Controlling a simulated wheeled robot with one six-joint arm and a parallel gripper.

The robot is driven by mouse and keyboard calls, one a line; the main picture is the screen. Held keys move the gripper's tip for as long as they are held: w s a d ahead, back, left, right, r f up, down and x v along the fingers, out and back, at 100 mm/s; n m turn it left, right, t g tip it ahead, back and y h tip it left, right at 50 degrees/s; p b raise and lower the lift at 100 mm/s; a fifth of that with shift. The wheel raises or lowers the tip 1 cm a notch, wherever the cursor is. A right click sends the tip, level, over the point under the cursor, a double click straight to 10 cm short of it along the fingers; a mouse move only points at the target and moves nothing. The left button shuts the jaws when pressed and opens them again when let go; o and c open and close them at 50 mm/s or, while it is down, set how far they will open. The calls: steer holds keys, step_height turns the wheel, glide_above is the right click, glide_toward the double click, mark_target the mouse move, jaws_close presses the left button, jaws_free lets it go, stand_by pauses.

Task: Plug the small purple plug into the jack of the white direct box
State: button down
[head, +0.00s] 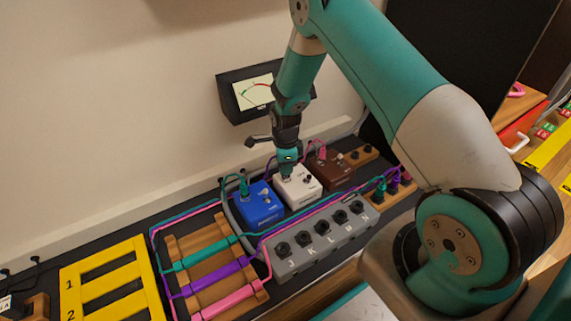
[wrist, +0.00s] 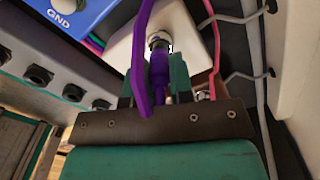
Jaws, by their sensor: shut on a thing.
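The white direct box (head: 298,187) stands between a blue box and a brown box. My gripper (head: 287,168) points down at its back edge, hiding part of it. In the wrist view, my gripper (wrist: 158,85) is shut on the purple plug (wrist: 159,68), whose purple cable loops up beside it. The plug is in line with the round metal jack (wrist: 158,40) on the face of the white box (wrist: 185,30). Its front end meets or overlaps the jack's ring; how deep it sits I cannot tell. The plug is hidden in the head view.
The blue box (head: 258,204) and brown box (head: 328,168) stand close on either side, with teal and pink cables. A grey panel (head: 320,238) with several jacks lies in front. A wooden cable rack (head: 175,250) and a yellow frame (head: 112,285) are at left.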

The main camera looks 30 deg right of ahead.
stand_by(0.3)
steer(key=c, duration=0.9)
jaws_free()
step_height(320, 180, up, 17)
steer(key=p, duration=0.8)
steer(key=shift+r, duration=0.2)
